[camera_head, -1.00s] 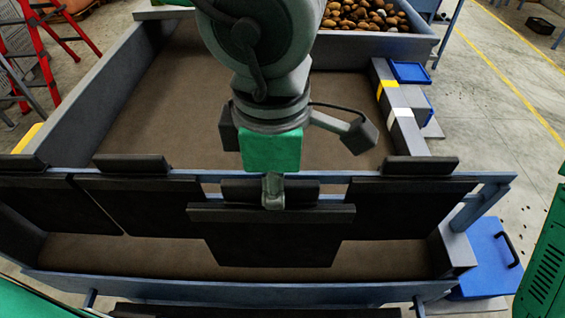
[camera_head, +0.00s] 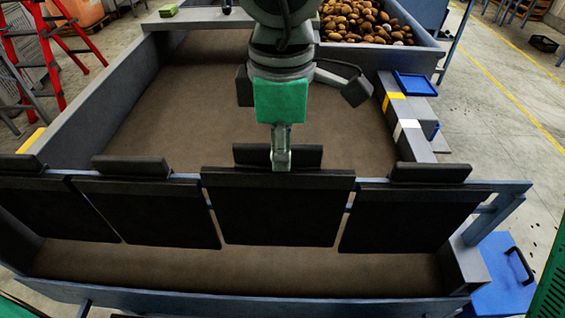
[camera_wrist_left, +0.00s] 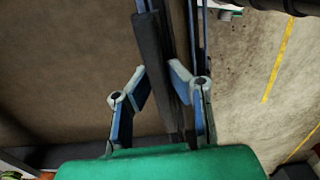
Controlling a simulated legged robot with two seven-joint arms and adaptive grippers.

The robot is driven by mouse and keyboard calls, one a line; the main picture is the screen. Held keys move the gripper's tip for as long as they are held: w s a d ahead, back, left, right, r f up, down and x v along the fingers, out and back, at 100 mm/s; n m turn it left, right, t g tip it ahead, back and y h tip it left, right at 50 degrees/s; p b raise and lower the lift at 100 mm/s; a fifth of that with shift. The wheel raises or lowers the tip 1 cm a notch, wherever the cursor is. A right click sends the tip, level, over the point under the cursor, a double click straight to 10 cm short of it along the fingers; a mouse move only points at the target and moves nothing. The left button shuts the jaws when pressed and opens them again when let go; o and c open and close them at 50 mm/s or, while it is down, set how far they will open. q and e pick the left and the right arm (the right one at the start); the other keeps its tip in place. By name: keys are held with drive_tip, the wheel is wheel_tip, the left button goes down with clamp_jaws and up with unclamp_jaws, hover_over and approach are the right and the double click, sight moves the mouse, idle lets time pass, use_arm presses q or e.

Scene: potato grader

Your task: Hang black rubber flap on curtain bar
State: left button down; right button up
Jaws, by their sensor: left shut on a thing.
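My left gripper (camera_head: 281,160) is shut on the top of a black rubber flap (camera_head: 278,212), which hangs upright below it. The blue curtain bar (camera_head: 505,186) runs across the view. The flap covers the bar's middle, and I cannot tell whether it touches the bar. Its rear top strip (camera_head: 250,155) shows behind the fingers, higher than the strips of the other flaps. In the left wrist view, the gripper (camera_wrist_left: 157,85) has its fingers either side of the flap's dark top (camera_wrist_left: 153,50), with the blue bar beside it. My right gripper is out of view.
Other black flaps hang on the bar to the left (camera_head: 148,212) and right (camera_head: 408,218), with narrow gaps to the held one. A brown-floored bin (camera_head: 215,85) lies behind. Potatoes (camera_head: 365,20) are at the back, and a blue lid (camera_head: 495,283) is at lower right.

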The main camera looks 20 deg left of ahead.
use_arm(q)
drive_tip(key=shift+w+f, duration=0.1)
drive_tip(key=shift+w, duration=0.3)
drive_tip(key=shift+f, duration=1.65)
drive_tip(key=c, duration=1.5)
unclamp_jaws()
drive_tip(key=shift+o, duration=0.2)
wheel_tip(320, 180, up, 12)
